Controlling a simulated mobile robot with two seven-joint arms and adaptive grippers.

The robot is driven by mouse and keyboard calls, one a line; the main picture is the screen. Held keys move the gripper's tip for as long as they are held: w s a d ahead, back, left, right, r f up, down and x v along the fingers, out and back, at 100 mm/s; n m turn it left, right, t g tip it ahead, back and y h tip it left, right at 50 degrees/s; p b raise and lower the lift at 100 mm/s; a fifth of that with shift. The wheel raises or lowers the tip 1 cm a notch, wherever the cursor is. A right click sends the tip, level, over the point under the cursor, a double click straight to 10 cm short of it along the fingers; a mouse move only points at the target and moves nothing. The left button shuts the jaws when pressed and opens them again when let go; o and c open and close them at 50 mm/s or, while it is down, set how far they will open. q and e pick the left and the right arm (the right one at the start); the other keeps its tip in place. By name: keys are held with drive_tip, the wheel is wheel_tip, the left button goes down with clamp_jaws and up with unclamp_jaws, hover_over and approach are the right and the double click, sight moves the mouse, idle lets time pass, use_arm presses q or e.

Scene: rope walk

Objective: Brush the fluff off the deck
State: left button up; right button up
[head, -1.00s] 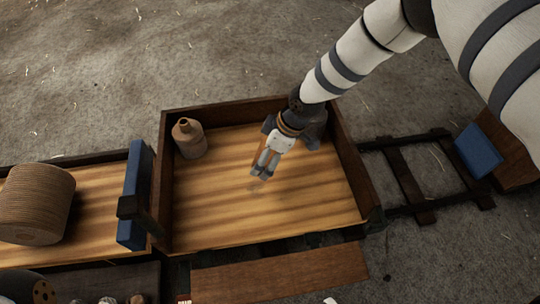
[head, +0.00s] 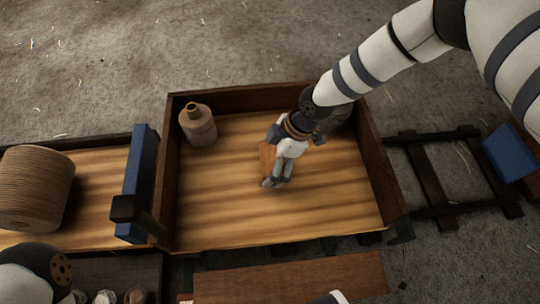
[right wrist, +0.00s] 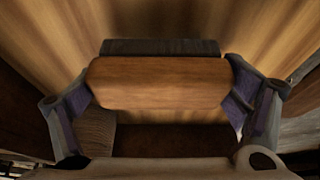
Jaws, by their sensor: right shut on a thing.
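The deck (head: 330,215) is a striped wooden wagon bed with raised dark sides, in the middle of the head view. My right gripper (head: 275,183) is over the middle of the deck, pointing down. It is shut on a brush (head: 267,156), mostly hidden by the gripper there. In the right wrist view the brush's wooden back (right wrist: 160,82) lies between the two fingers, with a dark bristle strip (right wrist: 160,47) beyond it. I cannot tell whether the bristles touch the deck. I cannot make out any fluff on the deck. My left gripper is not in view.
A brown bottle (head: 198,126) stands in the deck's far left corner. A blue post (head: 138,185) is beyond the left side, near a rope spool (head: 35,188). A wooden board (head: 290,278) lies in front. Track (head: 425,170) runs right.

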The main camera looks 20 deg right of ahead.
drive_tip(key=shift+f+b, duration=0.6)
drive_tip(key=shift+f, duration=0.35)
idle(0.5)
drive_tip(key=shift+r, duration=0.1)
